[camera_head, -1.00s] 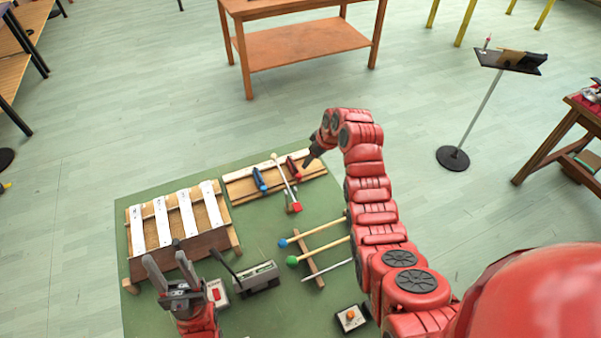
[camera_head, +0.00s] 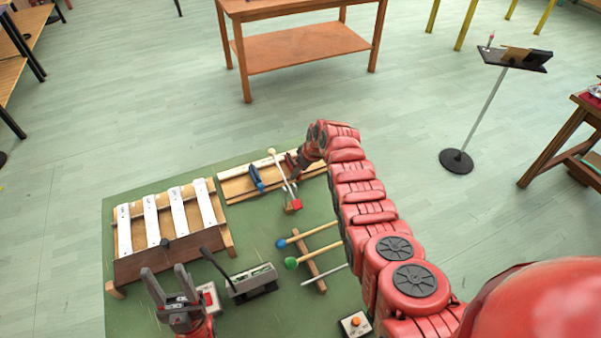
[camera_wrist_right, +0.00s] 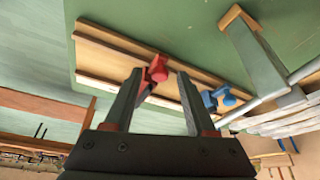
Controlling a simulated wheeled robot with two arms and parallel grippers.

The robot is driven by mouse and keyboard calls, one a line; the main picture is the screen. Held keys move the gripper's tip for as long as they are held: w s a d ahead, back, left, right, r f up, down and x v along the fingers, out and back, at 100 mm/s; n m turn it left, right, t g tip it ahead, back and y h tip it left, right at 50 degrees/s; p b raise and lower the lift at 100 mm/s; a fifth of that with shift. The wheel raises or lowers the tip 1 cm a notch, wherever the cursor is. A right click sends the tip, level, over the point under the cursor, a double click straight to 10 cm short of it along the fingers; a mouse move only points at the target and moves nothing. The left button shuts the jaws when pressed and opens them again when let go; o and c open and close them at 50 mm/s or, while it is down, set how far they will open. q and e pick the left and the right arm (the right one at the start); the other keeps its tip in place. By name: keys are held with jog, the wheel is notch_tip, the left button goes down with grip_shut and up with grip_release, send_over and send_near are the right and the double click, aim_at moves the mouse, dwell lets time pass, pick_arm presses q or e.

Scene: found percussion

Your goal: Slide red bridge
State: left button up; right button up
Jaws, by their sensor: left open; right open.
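The red bridge (camera_wrist_right: 155,70) sits on the long wooden board (camera_wrist_right: 98,62). In the right wrist view it shows between the open fingers of my right gripper (camera_wrist_right: 160,76), close to the left fingertip; whether they touch I cannot tell. In the head view my right gripper (camera_head: 299,163) is over the right part of the board (camera_head: 237,187) and mostly hides the red bridge. The blue bridge (camera_head: 256,177) stands further left on the same board; it also shows in the right wrist view (camera_wrist_right: 218,98). My left gripper (camera_head: 165,272) is open and empty near the front of the mat.
A xylophone with white bars (camera_head: 151,217) stands left of the board. A white-headed mallet with a red block (camera_head: 296,204) leans just in front of the board. Blue and green mallets (camera_head: 292,263), a grey device (camera_head: 251,281) and an orange button box (camera_head: 354,323) lie on the green mat.

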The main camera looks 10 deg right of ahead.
grip_shut()
dwell(1.4)
